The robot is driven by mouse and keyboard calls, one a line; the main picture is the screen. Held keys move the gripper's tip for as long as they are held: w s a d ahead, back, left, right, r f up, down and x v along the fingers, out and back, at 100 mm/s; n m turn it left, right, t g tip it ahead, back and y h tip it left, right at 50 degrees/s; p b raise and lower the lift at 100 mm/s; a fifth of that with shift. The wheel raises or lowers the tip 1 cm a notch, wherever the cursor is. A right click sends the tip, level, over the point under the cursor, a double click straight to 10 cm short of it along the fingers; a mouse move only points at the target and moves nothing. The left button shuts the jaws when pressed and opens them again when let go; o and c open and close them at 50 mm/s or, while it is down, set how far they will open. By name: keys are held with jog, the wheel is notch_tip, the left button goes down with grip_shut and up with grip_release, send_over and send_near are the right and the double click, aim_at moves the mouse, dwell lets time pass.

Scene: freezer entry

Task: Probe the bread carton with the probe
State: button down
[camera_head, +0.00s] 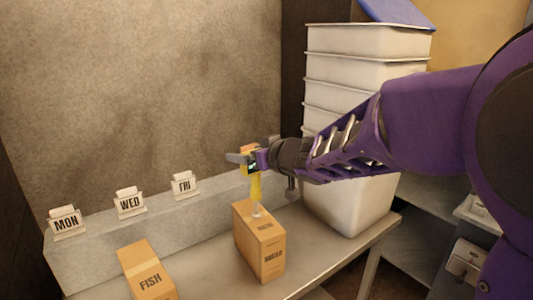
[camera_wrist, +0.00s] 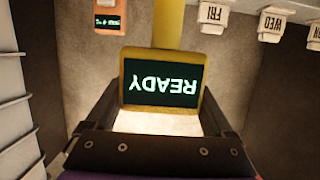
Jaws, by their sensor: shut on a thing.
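My gripper (camera_head: 247,160) is shut on a yellow probe (camera_head: 256,188), which hangs upright below it. The probe also shows in the wrist view (camera_wrist: 163,52), between the two dark fingers. Its dark screen reads "READY", upside down in that view. A brown carton (camera_head: 270,252) stands on the bench directly under the probe. Its side label is too small to read surely, so I cannot confirm it is the bread carton. The probe's lower end is at a pale spot on the carton's top; I cannot tell whether they touch. The carton is out of the wrist view.
A carton marked FISH (camera_head: 148,282) lies to the left on the metal bench (camera_head: 208,272). Signs MON (camera_head: 66,223), WED (camera_head: 130,203) and FRI (camera_head: 185,186) stand on the ledge behind. Stacked white tubs (camera_head: 350,42) rise at the right. An orange device (camera_wrist: 109,17) shows in the wrist view.

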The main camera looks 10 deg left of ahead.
dwell(0.5)
notch_tip(320, 180, up, 8)
jog(key=p, duration=0.2)
dwell(0.7)
dwell(0.3)
